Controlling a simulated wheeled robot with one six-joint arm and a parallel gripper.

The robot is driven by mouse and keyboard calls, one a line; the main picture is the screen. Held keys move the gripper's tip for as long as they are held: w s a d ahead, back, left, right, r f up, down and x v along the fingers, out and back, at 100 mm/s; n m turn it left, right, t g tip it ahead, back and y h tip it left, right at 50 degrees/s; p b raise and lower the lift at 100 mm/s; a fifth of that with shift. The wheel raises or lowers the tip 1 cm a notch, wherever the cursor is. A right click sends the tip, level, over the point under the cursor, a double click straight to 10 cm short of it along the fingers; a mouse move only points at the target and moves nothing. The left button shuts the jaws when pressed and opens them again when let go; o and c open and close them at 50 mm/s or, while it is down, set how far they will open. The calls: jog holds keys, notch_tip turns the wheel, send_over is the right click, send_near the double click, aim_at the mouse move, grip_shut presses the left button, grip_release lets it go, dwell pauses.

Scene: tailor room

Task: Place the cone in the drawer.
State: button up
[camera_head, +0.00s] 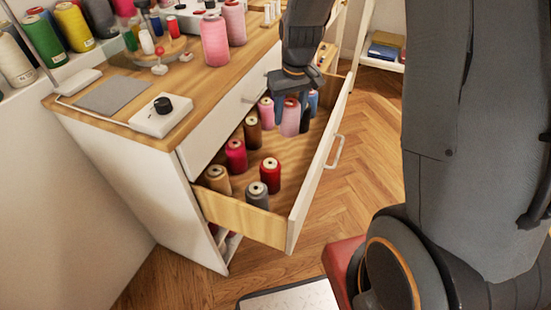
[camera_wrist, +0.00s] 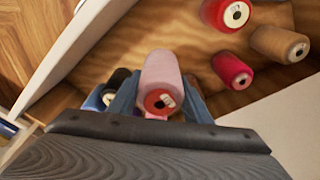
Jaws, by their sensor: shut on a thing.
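The pink cone (camera_head: 290,121) is between the blue fingers of my gripper (camera_head: 292,108), over the back half of the open drawer (camera_head: 318,165). In the wrist view the cone (camera_wrist: 160,72) lies between both fingertips (camera_wrist: 160,98), its red-ringed end towards the camera. My gripper is shut on it. The wooden drawer floor (camera_wrist: 125,50) shows behind the cone. I cannot tell whether the cone touches the floor. My gripper hides part of the drawer's far end.
The drawer holds several other cones, including red (camera_head: 270,174), grey (camera_head: 257,194), tan (camera_head: 218,180) and brown (camera_head: 252,130). A pink cone (camera_head: 265,110) and a dark one (camera_head: 305,121) stand close beside my gripper. Two pink cones (camera_head: 215,42) stand on the cabinet top (camera_head: 190,80).

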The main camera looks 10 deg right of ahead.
jog(key=b, duration=0.2)
send_over(287, 154)
jog(key=shift+f, duration=5.2)
jog(key=shift+f, duration=0.1)
jog(key=o, duration=1.3)
jog(key=shift+c, duration=0.2)
jog(key=r, duration=0.4)
jog(key=s+r+p, duration=0.1)
jog(key=r, duration=0.3)
jog(key=r+p, duration=0.1)
jog(key=r, duration=0.3)
jog(key=shift+s+d+r, duration=0.1)
jog(key=shift+s, duration=0.3)
jog(key=s+a+r, duration=0.3)
jog(key=s+r, duration=0.1)
jog(key=s, duration=0.4)
jog(key=s+a+r+g, duration=0.1)
jog(key=s+a+r, duration=0.2)
jog(key=s, duration=0.5)
jog(key=s+a+r+n, duration=0.1)
jog(key=s+a+r, duration=0.2)
jog(key=s+r, duration=0.2)
jog(key=s, duration=0.3)
jog(key=shift+g, duration=0.4)
